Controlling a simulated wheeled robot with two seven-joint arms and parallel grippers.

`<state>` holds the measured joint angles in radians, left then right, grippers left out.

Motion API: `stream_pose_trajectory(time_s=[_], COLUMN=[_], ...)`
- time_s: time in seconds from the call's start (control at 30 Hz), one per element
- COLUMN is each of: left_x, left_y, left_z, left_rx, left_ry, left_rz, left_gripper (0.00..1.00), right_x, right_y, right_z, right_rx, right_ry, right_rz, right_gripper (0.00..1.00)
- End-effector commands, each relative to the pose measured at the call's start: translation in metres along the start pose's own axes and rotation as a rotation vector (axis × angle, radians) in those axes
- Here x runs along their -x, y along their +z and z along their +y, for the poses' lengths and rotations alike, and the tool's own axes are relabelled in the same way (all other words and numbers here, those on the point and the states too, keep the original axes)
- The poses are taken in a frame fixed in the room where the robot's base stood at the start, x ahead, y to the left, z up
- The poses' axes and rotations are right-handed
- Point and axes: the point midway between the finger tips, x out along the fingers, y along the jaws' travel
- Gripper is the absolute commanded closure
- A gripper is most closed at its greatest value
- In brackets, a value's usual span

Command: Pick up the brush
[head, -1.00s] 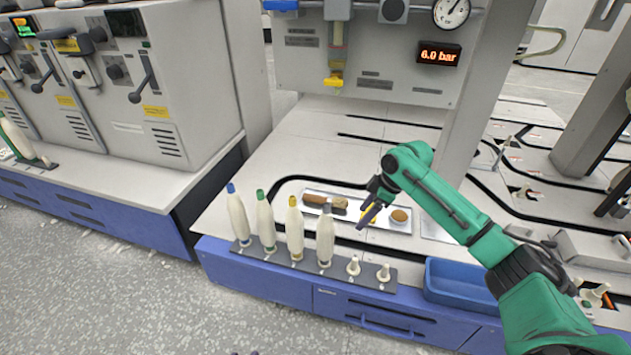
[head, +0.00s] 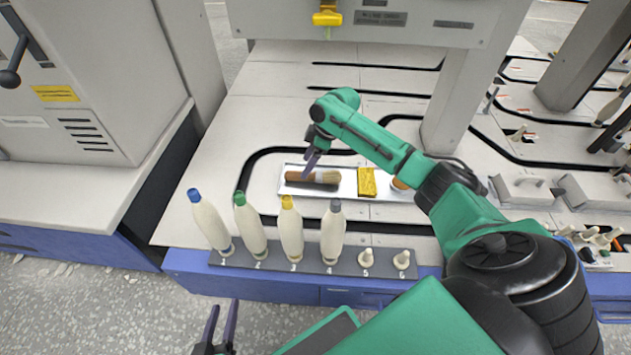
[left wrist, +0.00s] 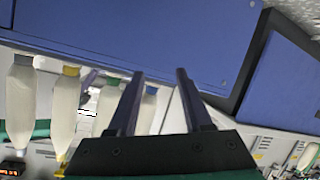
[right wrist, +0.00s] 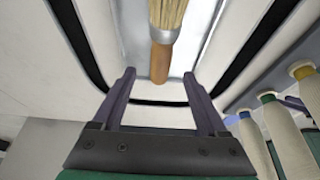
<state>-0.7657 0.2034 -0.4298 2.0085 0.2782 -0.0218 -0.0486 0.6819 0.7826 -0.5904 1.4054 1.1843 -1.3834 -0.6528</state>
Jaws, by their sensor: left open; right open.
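The brush (head: 322,176) lies in the white tray (head: 348,190), its brown handle to the left and its pale bristles to the right. In the right wrist view the wooden handle (right wrist: 160,62) points in between the open fingers, with the metal band and bristles beyond it. My right gripper (head: 309,165) is open and empty, over the handle end of the brush; I cannot tell its exact height. My left gripper (head: 222,322) is open and empty, low in front of the blue cabinet; its fingers (left wrist: 158,75) show in the left wrist view.
A yellow block (head: 367,182) and a round brown item (head: 399,184), partly behind my right arm, share the tray. Several bobbins with coloured tops, such as the green one (head: 250,222), stand in a grey rack (head: 330,266) along the front edge. Two short pegs there are bare.

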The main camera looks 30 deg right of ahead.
Motion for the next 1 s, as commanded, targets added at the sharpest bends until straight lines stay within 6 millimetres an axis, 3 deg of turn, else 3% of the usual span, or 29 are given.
stream_pose_trajectory(time_s=[0.13,0.5,0.73,1.0], left_x=[-0.010,-0.031,-0.030,-0.017], left_y=[-0.022,-0.123,-0.186,-0.257], left_z=[-0.001,0.004,0.012,0.027], left_rx=[-0.019,-0.099,-0.148,-0.205], left_ry=[0.006,0.036,0.058,0.086], left_rz=[0.069,0.346,0.516,0.721], left_gripper=[0.50,0.50,0.50,0.50], right_x=[-0.006,-0.021,-0.029,-0.040], right_y=[0.000,0.000,0.000,0.000], right_z=[0.000,0.000,-0.001,-0.001], right_rx=[0.000,0.000,0.000,0.000], right_ry=[0.001,0.001,0.001,0.001], right_rz=[0.002,0.001,0.001,0.001], right_gripper=[0.24,0.24,0.24,0.24])
